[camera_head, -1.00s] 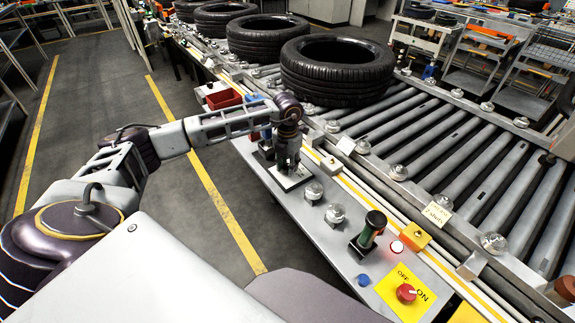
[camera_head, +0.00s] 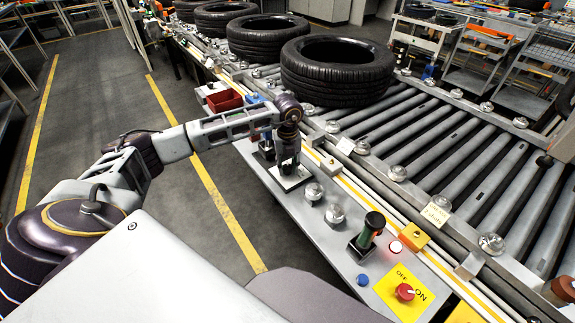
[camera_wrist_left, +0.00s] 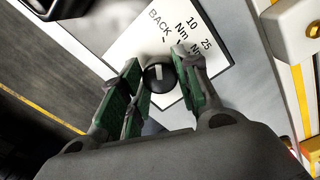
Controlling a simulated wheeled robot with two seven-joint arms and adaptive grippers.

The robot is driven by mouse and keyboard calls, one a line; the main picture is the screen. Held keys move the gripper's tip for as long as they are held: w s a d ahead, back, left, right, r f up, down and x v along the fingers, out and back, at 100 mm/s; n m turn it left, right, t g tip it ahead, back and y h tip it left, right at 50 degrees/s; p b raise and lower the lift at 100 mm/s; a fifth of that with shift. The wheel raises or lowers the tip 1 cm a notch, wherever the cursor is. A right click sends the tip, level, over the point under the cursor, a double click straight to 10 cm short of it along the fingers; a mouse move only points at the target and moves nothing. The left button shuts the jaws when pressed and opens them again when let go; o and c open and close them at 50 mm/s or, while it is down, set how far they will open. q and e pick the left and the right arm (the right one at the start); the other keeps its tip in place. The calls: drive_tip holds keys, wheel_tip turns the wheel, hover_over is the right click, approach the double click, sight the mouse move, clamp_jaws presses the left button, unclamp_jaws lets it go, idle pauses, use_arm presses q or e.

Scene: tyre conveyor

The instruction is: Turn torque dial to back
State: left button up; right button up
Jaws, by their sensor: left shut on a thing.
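The torque dial (camera_wrist_left: 158,77) is a small round black knob with a white pointer line. It sits on a white plate (camera_wrist_left: 125,50) marked BACK, 10 Nm and 25 Nm. In the wrist view the pointer line stands nearly upright in the picture, towards the printed scale. My left gripper (camera_wrist_left: 158,76) is shut on the dial, with a green-padded finger on each side. In the head view my left gripper (camera_head: 288,165) points down over the white plate (camera_head: 292,183) and hides the dial. My right gripper is not in view.
A green-and-black handle (camera_head: 368,232), clear domes (camera_head: 334,214) and a red switch (camera_head: 404,292) on a yellow plate share the grey panel. A red bin (camera_head: 224,101) lies beyond the gripper. Tyres (camera_head: 337,72) rest on the roller conveyor to the right.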

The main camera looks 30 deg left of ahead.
sight(287, 167)
use_arm(q)
drive_tip(key=shift+n, duration=0.7)
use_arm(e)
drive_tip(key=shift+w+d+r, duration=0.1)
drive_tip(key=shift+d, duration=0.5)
use_arm(q)
drive_tip(key=shift+r, duration=0.1)
drive_tip(key=o, duration=0.7)
drive_tip(key=shift+o, duration=1.8)
wheel_tip(287, 167, up, 12)
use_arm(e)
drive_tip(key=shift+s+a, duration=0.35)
